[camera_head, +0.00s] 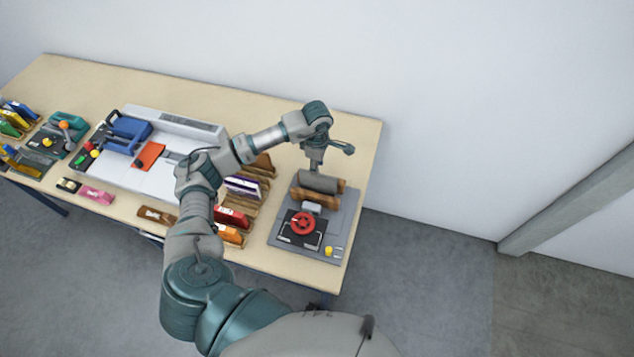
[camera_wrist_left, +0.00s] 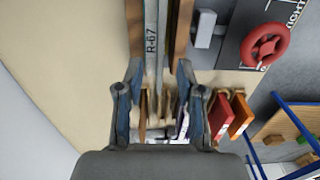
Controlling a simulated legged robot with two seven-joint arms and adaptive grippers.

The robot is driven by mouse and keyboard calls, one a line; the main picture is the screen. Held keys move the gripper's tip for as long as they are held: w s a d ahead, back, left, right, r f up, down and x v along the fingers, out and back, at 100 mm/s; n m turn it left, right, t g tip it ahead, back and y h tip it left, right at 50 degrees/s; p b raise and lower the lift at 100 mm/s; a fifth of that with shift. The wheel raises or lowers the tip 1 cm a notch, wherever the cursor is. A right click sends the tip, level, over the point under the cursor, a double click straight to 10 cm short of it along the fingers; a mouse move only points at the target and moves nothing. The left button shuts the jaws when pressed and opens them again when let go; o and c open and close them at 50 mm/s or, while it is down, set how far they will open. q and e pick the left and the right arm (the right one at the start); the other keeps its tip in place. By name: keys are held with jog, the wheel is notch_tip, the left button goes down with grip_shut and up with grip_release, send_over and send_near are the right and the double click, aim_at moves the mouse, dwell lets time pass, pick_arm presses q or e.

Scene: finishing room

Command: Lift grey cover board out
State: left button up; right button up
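A grey cover board (camera_wrist_left: 151,45) marked R-67 stands on edge between two brown wooden strips (camera_wrist_left: 181,25) in the left wrist view. In the head view its grey upper side (camera_head: 320,181) shows at the back of the grey station at the table's right end. My left gripper (camera_wrist_left: 154,95) is open, with one finger to each side of the board's line, and nothing is clearly held. In the head view the left gripper (camera_head: 315,167) hangs just above and behind the board; its fingertips are hard to make out. My right gripper is not in view.
A red ring (camera_head: 303,223) sits on a dark plate in front of the board, with a small white block between. Racks with red (camera_head: 232,216) and orange boards stand left of the station, below my forearm. A white machine (camera_head: 160,165) fills the table's middle. The wall is behind.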

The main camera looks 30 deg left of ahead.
aim_at(318, 184)
pick_arm(q)
jog(key=shift+d+f, duration=0.1)
jog(key=shift+f, duration=0.3)
notch_tip(318, 184, down, 4)
jog(key=shift+d+r+p, duration=0.15)
jog(key=shift+p, duration=0.75)
jog(key=shift+w+f, duration=0.1)
jog(key=shift+f, duration=0.25)
grip_shut()
